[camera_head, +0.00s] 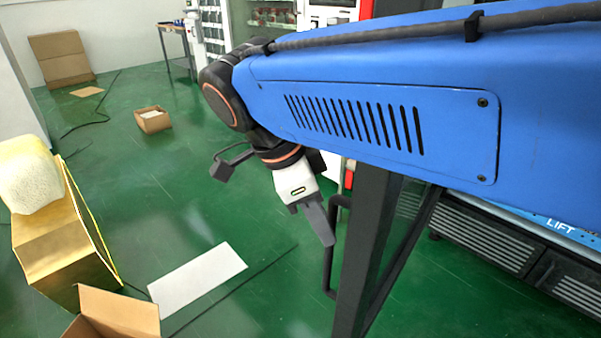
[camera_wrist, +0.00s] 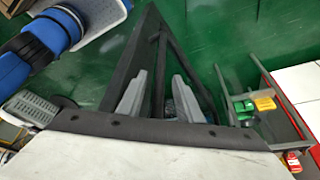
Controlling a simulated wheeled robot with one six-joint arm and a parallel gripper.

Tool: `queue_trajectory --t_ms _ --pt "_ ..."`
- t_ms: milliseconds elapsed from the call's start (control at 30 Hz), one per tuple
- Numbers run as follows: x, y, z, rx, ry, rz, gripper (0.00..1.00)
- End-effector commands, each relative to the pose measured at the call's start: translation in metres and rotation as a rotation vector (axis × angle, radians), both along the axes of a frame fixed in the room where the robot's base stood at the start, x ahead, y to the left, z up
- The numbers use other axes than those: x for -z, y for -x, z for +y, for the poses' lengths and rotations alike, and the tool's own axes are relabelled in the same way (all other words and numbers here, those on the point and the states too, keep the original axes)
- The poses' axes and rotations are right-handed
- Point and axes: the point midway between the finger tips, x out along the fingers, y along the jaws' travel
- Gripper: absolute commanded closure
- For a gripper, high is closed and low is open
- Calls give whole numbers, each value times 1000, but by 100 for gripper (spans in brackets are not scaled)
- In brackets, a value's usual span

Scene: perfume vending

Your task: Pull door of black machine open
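The black machine's door shows in the head view as a dark upright frame (camera_head: 368,235), partly hidden by my blue arm. A black bar handle (camera_head: 328,262) stands out from its left side. My gripper (camera_head: 322,232) points down beside the upper part of this handle, very close to it; I cannot tell whether they touch. In the wrist view the two grey fingers of my gripper (camera_wrist: 160,92) are apart. Dark frame bars (camera_wrist: 125,65) meet in a point above and run down around and between the fingers.
A yellowish box (camera_head: 65,235) with a pale block on it, an open carton (camera_head: 118,312) and a white sheet (camera_head: 197,277) lie at left on the green floor. A small carton (camera_head: 153,119) stands farther back. Floor left of the handle is clear. White machines stand behind.

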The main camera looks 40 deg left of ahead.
Motion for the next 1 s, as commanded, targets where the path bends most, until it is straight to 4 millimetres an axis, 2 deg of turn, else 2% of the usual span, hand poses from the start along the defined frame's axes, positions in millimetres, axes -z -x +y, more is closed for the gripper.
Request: queue_trajectory --t_ms 300,500,700,1000 --pt "-60 21 15 -2 -3 0 68" --pt "-90 31 22 -2 0 0 68" --pt "-107 37 25 -1 0 0 68" --pt "-111 38 26 -1 0 0 68"
